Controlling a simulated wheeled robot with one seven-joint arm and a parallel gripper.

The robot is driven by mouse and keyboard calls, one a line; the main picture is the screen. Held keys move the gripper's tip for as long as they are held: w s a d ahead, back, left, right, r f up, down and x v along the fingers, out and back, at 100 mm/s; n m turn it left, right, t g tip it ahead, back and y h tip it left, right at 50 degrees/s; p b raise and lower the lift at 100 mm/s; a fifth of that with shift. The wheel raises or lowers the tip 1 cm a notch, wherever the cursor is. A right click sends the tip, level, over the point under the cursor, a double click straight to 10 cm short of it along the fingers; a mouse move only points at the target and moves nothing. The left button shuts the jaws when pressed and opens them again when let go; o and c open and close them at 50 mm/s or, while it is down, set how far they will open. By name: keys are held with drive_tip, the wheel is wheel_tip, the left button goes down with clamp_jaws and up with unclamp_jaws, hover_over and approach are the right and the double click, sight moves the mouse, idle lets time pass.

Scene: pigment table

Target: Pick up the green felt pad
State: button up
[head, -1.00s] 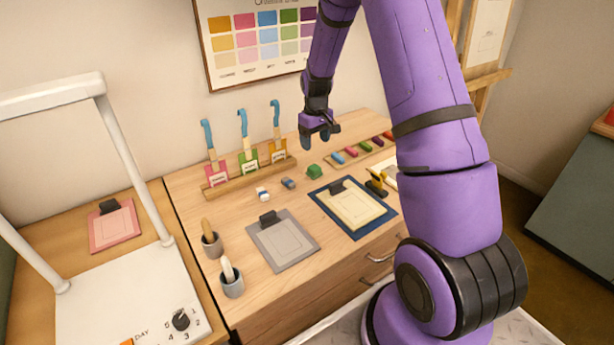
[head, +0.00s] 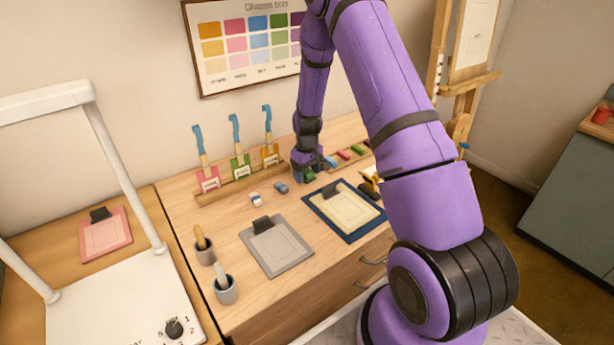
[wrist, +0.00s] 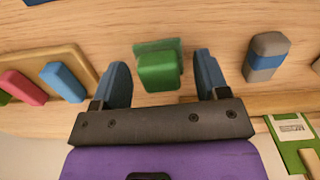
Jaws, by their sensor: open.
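The green felt pad (wrist: 160,70) is a small green block on the wooden table. In the wrist view it sits between the two blue fingers of my gripper (wrist: 160,80), with a gap on each side. My gripper is open. I cannot tell from these views whether the fingers touch the table.
A grey and blue eraser (wrist: 265,58) lies beside one finger. On the other side a wooden tray (wrist: 72,53) holds blue and pink sticks. A rack (head: 240,184) with blue-handled tools stands left of my gripper. Clipboards (head: 277,247) lie nearer the front.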

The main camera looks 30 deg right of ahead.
sight(307, 171)
drive_tip(key=c, duration=0.8)
drive_tip(key=shift+r, duration=0.1)
drive_tip(key=shift+r, duration=0.55)
wheel_tip(307, 171, up, 2)
drive_tip(key=shift+w+r, duration=0.1)
drive_tip(key=shift+r, duration=0.05)
drive_tip(key=s+d, duration=0.1)
drive_tip(key=s, duration=0.4)
drive_tip(key=s+d+r, duration=0.1)
drive_tip(key=s+d, duration=0.1)
drive_tip(key=s, duration=0.3)
drive_tip(key=s+d, duration=0.1)
drive_tip(key=s, duration=0.4)
drive_tip(key=shift+s+d+r, duration=0.2)
drive_tip(key=shift+s, duration=0.05)
